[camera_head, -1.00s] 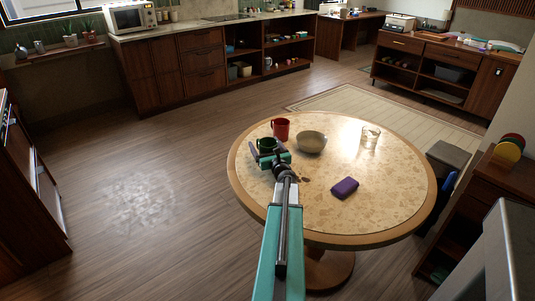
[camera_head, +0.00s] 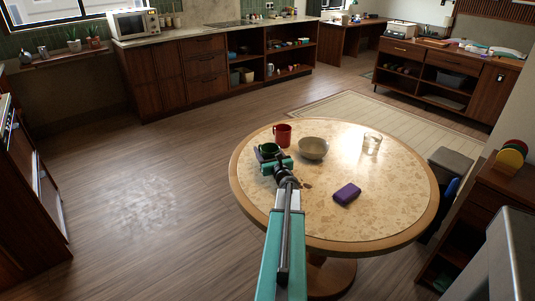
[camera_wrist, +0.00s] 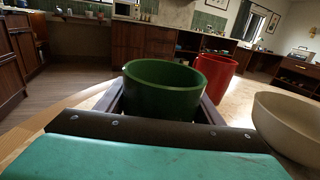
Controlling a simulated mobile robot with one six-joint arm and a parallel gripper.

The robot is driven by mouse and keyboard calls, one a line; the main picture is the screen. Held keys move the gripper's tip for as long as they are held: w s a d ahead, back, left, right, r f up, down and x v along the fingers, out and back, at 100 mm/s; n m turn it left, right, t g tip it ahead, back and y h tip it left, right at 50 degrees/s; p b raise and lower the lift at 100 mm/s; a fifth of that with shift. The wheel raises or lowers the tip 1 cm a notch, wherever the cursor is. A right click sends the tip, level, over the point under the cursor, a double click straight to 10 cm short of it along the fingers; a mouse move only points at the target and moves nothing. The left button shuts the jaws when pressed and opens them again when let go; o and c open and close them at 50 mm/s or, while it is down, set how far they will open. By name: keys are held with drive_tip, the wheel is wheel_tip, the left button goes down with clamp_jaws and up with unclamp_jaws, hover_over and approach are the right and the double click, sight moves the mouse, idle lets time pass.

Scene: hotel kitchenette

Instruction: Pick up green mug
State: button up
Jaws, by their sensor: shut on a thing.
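The green mug (camera_wrist: 163,92) stands upright between the two fingers of my gripper (camera_wrist: 160,105) in the wrist view, with its open top up. In the head view the green mug (camera_head: 268,149) is at the far left part of the round table (camera_head: 380,220), partly hidden by my gripper (camera_head: 270,158). The gripper is shut on it. The mug's lower part is hidden in both views, so I cannot tell whether it touches the table.
A red mug (camera_head: 282,134) stands just behind the green mug, and a beige bowl (camera_head: 313,148) is to its right. A clear glass (camera_head: 372,142) and a purple block (camera_head: 347,193) are farther right on the table. The table's left edge is close by.

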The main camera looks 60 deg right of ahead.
sight(267, 144)
drive_tip(key=shift+r, duration=0.55)
drive_tip(key=shift+s+a+r, duration=0.15)
drive_tip(key=shift+r, duration=0.45)
drive_tip(key=shift+s+a+r, duration=0.1)
drive_tip(key=shift+s+r, duration=0.05)
drive_tip(key=shift+r, duration=0.45)
drive_tip(key=s+d+r+p+v, duration=0.1)
drive_tip(key=p+v, duration=0.2)
drive_tip(key=v, duration=1.2)
drive_tip(key=shift+s+d+r+p, duration=0.15)
drive_tip(key=shift+d+r+p, duration=0.1)
drive_tip(key=shift+d+p, duration=0.15)
drive_tip(key=shift+f, duration=0.1)
